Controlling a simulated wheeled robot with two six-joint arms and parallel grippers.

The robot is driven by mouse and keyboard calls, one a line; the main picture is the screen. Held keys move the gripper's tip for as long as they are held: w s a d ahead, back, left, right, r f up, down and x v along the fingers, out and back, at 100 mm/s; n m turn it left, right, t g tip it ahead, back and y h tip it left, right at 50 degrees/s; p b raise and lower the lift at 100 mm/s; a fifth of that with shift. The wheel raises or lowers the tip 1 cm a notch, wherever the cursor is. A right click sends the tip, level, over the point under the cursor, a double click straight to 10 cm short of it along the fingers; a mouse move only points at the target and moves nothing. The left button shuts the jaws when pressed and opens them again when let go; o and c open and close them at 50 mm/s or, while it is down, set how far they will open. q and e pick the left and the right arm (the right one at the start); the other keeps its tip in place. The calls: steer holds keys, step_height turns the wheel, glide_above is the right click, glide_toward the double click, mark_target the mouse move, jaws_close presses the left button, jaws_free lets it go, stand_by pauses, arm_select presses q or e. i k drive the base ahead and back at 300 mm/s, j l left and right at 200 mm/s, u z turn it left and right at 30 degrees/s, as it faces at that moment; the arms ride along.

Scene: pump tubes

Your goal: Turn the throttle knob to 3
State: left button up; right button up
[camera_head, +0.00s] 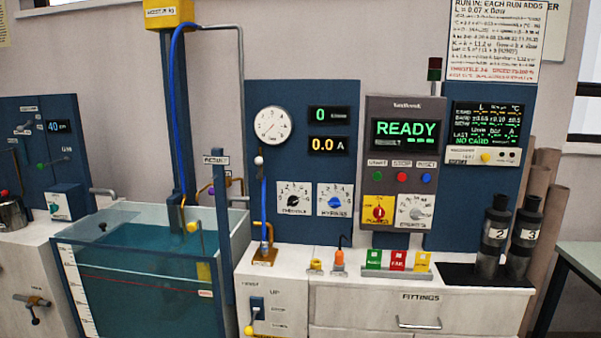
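The throttle knob (294,199) is the black knob on a white dial plate, on the blue panel below the round gauge. Its label reads roughly "THROTTLE". The pointer and the dial numbers are too small to read surely. A blue knob (335,203) on a similar white plate sits just to its right. Neither of my grippers shows in the head view, and nothing covers the throttle knob.
A water tank (150,285) stands at the left. A vertical blue tube with a white ball (259,161) rises left of the throttle. A grey control box (404,110) reading "READY" stands right. Small fittings and black tubes (493,240) are on the counter.

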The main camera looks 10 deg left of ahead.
mark_target(292, 200)
steer(key=i+l, duration=0.1)
steer(key=i, duration=0.95)
